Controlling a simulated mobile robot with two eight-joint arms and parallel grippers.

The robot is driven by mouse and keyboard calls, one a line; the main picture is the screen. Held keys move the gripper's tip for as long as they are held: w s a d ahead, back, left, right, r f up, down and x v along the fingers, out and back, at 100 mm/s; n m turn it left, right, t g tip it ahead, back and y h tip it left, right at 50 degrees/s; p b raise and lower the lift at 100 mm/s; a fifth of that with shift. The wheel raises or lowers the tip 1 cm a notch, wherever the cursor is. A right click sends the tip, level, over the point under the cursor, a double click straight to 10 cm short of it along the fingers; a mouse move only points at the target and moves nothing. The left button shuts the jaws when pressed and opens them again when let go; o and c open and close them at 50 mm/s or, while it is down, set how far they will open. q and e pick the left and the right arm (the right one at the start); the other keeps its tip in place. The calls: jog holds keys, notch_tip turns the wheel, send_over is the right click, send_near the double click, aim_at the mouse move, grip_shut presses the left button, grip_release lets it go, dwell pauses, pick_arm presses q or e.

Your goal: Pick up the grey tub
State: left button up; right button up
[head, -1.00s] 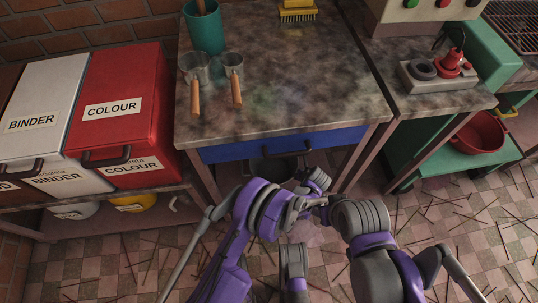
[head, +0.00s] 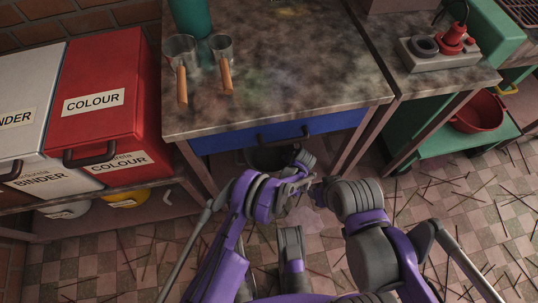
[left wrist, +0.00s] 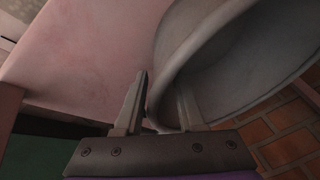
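The grey tub (head: 268,158) shows as a dark rounded shape in the shade under the middle table, below its blue drawer, partly hidden by my left arm. In the left wrist view the tub (left wrist: 235,60) is large and close, with its curved rim running down to my fingers. My left gripper (left wrist: 163,84) is open. One finger is on the left of the rim, the other on the tub side, with the rim between them; I cannot tell whether they touch it. My right arm reaches in at the middle of the head view, but its fingers cannot be made out.
The table top (head: 290,60) bears two metal scoops with wooden handles and a green pot (head: 192,18). A red COLOUR bin (head: 95,95) stands left. A green shelf at right holds a red bowl (head: 478,112). Thin sticks litter the checked floor.

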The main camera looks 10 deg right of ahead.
pick_arm(q)
jog(key=shift+w+f, duration=0.3)
jog(key=shift+f, duration=0.2)
grip_shut()
jog(key=shift+r, duration=0.1)
dwell(0.9)
